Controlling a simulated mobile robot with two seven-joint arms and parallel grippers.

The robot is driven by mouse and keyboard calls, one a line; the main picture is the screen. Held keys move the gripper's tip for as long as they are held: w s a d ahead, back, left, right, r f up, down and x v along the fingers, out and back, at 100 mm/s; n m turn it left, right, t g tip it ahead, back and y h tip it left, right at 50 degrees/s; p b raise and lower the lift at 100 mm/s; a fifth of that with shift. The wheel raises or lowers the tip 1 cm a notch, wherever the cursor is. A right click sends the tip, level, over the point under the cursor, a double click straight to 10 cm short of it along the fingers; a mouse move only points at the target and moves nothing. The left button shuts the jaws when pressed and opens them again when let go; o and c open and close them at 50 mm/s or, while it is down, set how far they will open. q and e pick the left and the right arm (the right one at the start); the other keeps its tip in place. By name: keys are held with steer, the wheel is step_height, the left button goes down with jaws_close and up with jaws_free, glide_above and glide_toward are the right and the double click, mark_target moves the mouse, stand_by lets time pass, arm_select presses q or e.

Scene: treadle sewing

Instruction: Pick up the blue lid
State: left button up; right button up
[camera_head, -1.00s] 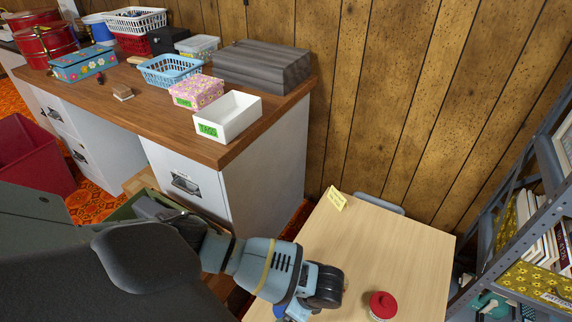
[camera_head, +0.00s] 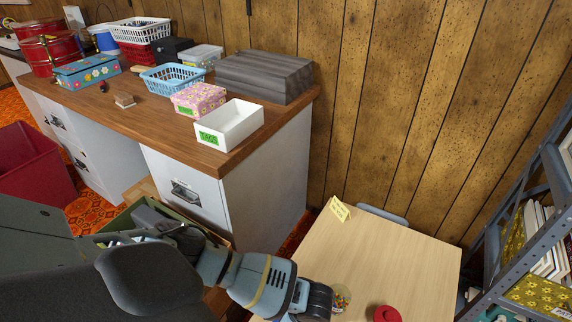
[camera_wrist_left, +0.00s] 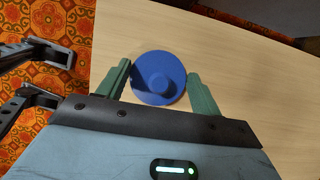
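The blue lid (camera_wrist_left: 158,78) is a round disc with a raised knob, seen in the left wrist view against the pale wooden table. My left gripper (camera_wrist_left: 159,70) has its two green fingers on either side of the lid, very close to its rim. I cannot tell whether they press on it or whether the lid rests on the table. In the head view the lid is hidden or out of frame. A black two-fingered gripper (camera_wrist_left: 42,75), apparently my right, shows at the left of the wrist view, fingers apart and empty over the carpet.
The pale table (camera_head: 385,255) holds a jar of colourful bits (camera_head: 340,297), a red lid (camera_head: 387,314) and a yellow card (camera_head: 340,209). A desk (camera_head: 165,125) with boxes and baskets stands to the left. A metal shelf (camera_head: 530,230) stands at the right.

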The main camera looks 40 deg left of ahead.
arm_select(q)
steer(key=shift+c, duration=1)
